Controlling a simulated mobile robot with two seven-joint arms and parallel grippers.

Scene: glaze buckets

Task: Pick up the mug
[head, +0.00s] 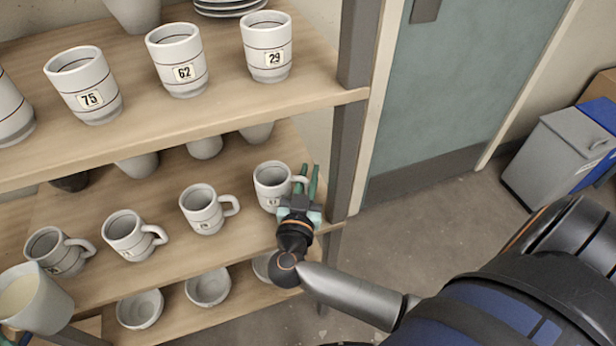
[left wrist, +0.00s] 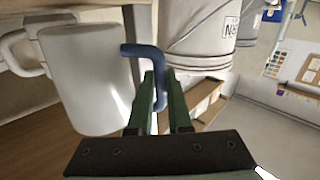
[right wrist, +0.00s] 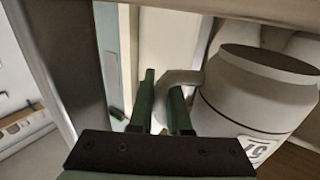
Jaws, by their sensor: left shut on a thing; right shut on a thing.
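A white mug (head: 271,187) with dark stripes and a number label stands at the right end of the middle shelf. My right gripper (head: 305,190) is shut on its handle, which also shows between the fingers in the right wrist view (right wrist: 172,85). The mug body (right wrist: 252,95) is right of the fingers there, upright or nearly so. I cannot tell whether it has left the shelf. In the left wrist view my left gripper (left wrist: 160,90) is shut on the blue handle (left wrist: 145,52) of a white jug (left wrist: 90,85). The jug, with pale contents, shows at the head view's lower left (head: 32,302).
Several similar mugs stand left of it, the nearest being a striped mug (head: 203,208). Numbered cups line the upper shelf (head: 215,100) above. A dark shelf post (head: 343,155) is close to my right gripper. Bowls (head: 208,287) sit below.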

